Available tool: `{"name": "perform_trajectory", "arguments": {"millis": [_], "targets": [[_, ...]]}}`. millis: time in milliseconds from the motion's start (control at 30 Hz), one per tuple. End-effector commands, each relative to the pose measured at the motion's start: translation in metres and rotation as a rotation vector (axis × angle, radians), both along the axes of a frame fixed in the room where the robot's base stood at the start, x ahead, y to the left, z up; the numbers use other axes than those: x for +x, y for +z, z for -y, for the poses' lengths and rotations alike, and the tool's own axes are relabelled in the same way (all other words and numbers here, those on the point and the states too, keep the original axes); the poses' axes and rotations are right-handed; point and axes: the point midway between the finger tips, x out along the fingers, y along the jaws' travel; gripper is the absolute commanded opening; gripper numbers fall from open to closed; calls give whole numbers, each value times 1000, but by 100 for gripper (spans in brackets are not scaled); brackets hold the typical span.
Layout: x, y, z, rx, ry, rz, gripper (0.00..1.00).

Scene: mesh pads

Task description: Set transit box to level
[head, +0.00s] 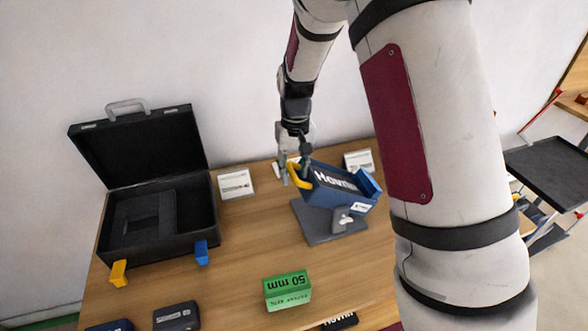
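A blue box (333,185) with white lettering and a yellow handle (297,176) sits tilted on a grey stand (315,224) at the right of the table. I cannot tell which object is the transit box; an open black case (206,206) stands at the left, its lid raised. The case has a yellow latch (118,272) and a blue latch (202,252) at its front. My gripper (295,172) points down at the yellow handle, with its fingertips on either side or very close. Whether the fingers grip the handle is too small to tell.
A green block (288,291) marked "50 mm" lies at the front middle. The wooden table (250,240) is clear between the case and the stand. My arm hides the table's right side.

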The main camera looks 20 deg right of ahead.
Motion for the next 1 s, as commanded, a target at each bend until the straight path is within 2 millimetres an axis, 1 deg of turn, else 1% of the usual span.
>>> {"name": "perform_trajectory", "arguments": {"millis": [100,133,167,200,267,300,667,1000], "targets": [[0,0,0,0,0,0,35],[0,0,0,0,0,0,32],[0,0,0,0,0,-1,26],[0,0,0,0,0,-1,17],[0,0,0,0,0,-1,3],[0,0,0,0,0,-1,0],[0,-1,-2,-10,1,-1,0],[-1,-14,-17,-107,7,-2,0]]}}
